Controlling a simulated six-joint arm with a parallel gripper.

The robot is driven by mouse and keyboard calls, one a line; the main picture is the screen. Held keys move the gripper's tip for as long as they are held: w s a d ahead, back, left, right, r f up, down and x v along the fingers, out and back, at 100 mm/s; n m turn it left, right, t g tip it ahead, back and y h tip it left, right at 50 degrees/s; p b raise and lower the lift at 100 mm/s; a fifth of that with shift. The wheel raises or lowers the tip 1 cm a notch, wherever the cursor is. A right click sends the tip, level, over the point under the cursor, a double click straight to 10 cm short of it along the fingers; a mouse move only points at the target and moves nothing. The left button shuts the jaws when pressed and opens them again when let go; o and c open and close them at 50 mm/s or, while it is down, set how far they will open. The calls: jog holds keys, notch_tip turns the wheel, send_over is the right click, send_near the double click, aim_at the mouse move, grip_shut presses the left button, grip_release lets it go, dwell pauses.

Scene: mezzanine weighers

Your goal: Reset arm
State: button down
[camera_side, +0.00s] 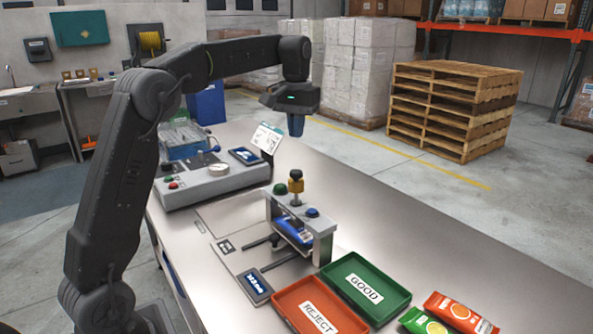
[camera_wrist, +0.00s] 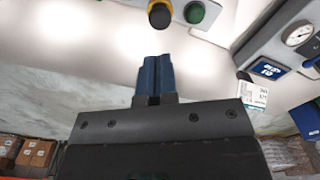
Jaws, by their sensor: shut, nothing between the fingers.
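My gripper (camera_side: 295,124) hangs above the far part of the steel table (camera_side: 420,225), pointing down, with its blue fingers together and nothing between them. In the wrist view the closed blue fingers (camera_wrist: 154,76) stand over bare tabletop and the table edge. The gripper is apart from everything on the table. A weighing fixture (camera_side: 318,240) with a yellow-and-black knob (camera_side: 296,184) stands in front of and below it. The knob also shows at the top of the wrist view (camera_wrist: 159,14), beside a green button (camera_wrist: 194,12).
A green GOOD tray (camera_side: 393,312) and an orange REJECT tray (camera_side: 284,303) sit near the front, with orange (camera_side: 458,312) and green (camera_side: 420,322) packets to their right. A grey machine (camera_side: 205,187) stands at the left. The table's right side is clear.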

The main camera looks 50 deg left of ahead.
jog(key=shift+d+r, duration=0.1)
jog(key=shift+r, duration=0.1)
jog(key=s+d+r+m+t, duration=0.2)
jog(key=s+d, duration=0.5)
jog(key=s+d+f+m+t, duration=0.1)
jog(key=s+d+f+m, duration=0.1)
jog(key=s+d+f, duration=0.3)
jog(key=s+d+f+m+t, duration=0.2)
jog(key=s+d+f, duration=0.2)
jog(key=s, duration=1)
jog(key=shift+d+f+t, duration=0.3)
jog(key=shift+d+f, duration=0.05)
jog(key=shift+f, duration=0.2)
jog(key=c, duration=1.8)
grip_release()
dwell(1.1)
